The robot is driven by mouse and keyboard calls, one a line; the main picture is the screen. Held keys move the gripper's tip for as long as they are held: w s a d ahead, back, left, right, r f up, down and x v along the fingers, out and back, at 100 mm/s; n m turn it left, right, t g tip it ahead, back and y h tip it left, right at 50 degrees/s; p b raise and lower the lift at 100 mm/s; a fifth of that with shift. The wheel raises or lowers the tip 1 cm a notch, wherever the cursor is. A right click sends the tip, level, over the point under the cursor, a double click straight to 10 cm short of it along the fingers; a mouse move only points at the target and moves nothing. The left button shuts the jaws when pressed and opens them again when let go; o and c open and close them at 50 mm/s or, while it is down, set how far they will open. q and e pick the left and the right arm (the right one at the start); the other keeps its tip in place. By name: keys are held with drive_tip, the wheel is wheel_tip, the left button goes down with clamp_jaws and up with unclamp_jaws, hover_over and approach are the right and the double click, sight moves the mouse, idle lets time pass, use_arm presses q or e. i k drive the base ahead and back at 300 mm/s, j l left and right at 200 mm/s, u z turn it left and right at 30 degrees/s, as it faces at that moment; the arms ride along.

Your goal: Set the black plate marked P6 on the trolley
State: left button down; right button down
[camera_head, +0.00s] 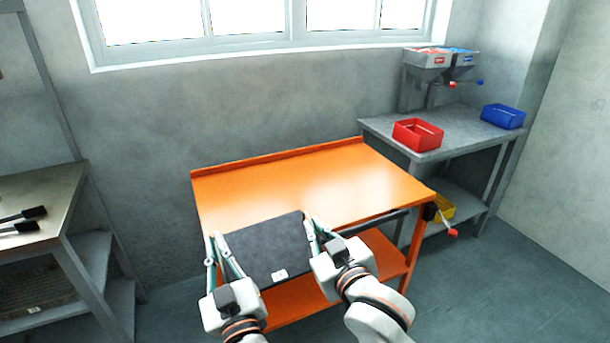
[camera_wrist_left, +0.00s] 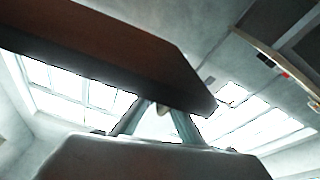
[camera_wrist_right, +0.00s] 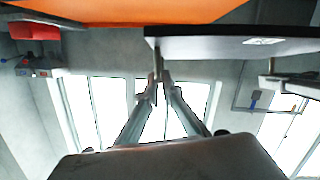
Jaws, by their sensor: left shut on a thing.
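The black plate (camera_head: 266,245) is a flat dark slab with a small white label near its front edge; the label's text is too small to read. It overlaps the front left of the orange trolley (camera_head: 300,185) in the head view; I cannot tell if it touches the top. My left gripper (camera_head: 214,238) is shut on the plate's left edge. My right gripper (camera_head: 316,224) is at its right edge, fingers close together and apparently shut on it. The plate also shows in the left wrist view (camera_wrist_left: 110,50), hiding the left fingertips, and in the right wrist view (camera_wrist_right: 230,45).
The trolley top is bare behind and right of the plate. A grey bench (camera_head: 450,132) at right bears a red bin (camera_head: 417,135) and a blue bin (camera_head: 503,116). A table (camera_head: 45,195) at left holds dark-handled tools (camera_head: 22,220). A wall with a window stands behind.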

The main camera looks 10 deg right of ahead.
sight(245, 208)
drive_tip(key=i+j, duration=0.15)
drive_tip(key=i, duration=0.45)
drive_tip(key=i+j, duration=0.2)
drive_tip(key=i, duration=0.4)
